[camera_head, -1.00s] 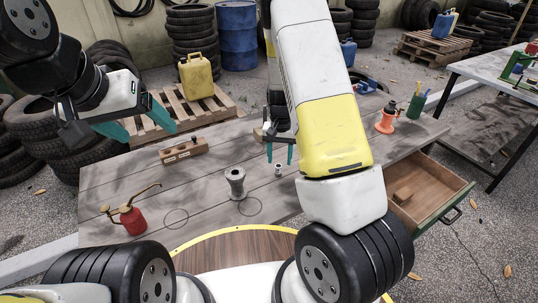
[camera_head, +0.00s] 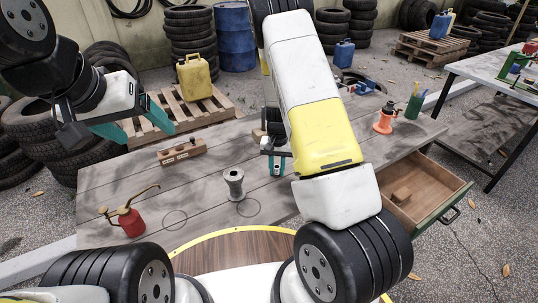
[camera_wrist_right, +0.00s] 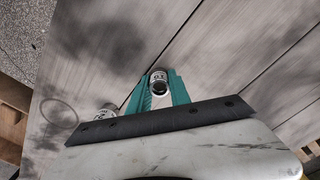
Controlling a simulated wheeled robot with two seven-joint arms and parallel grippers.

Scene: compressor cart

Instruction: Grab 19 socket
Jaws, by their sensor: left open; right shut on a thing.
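My right gripper (camera_head: 277,165) is shut on a small silver socket (camera_wrist_right: 158,82) at the table top. In the right wrist view the teal fingers stand on either side of it. A second small silver labelled piece (camera_wrist_right: 105,112) stands to the left of the fingers in that view, partly hidden by the gripper. My left gripper (camera_head: 160,122) is open and empty, raised above the table's far left side.
On the grey plank table (camera_head: 110,180) are a wooden block (camera_head: 182,152), a metal spool (camera_head: 234,183), a red oil can (camera_head: 131,220), an orange jack (camera_head: 384,119) and a green cup (camera_head: 414,106). An open drawer (camera_head: 428,190) juts out at the right.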

